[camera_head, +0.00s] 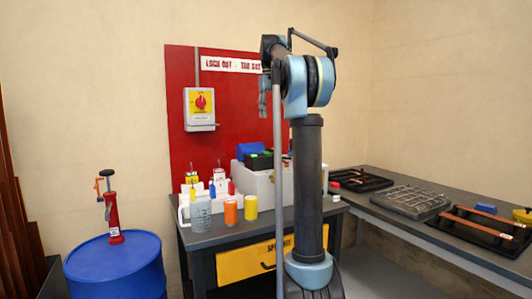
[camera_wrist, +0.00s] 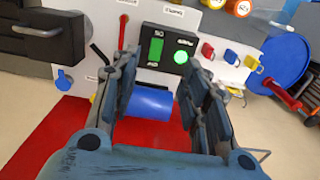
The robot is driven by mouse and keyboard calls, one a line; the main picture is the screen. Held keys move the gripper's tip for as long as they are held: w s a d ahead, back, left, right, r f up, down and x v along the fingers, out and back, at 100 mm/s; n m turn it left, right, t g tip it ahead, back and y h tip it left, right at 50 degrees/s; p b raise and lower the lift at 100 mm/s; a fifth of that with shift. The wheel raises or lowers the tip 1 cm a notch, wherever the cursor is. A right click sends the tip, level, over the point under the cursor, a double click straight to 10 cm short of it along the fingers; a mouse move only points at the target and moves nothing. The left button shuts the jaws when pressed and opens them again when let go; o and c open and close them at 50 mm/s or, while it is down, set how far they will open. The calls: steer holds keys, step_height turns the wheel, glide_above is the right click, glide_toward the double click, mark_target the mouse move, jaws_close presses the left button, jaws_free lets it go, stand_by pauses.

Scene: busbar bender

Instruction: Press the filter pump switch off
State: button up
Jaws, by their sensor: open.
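The switch box (camera_wrist: 167,50) is black, with a green rocker (camera_wrist: 156,49) and a glowing green lamp (camera_wrist: 181,57). Its lettering appears upside down in the wrist view.
A red lockout board (camera_head: 225,110) with a grey rotary switch box (camera_head: 200,108) stands behind the bench. Bottles, a jug (camera_head: 200,213) and cups crowd the bench's left. A blue drum (camera_head: 115,265) with a red hand pump (camera_head: 113,215) stands left. Trays lie right.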

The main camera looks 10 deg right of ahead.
mark_target(269, 154)
steer(key=f, duration=1.1)
steer(key=w+f, duration=0.1)
steer(key=f, duration=0.5)
jaws_close()
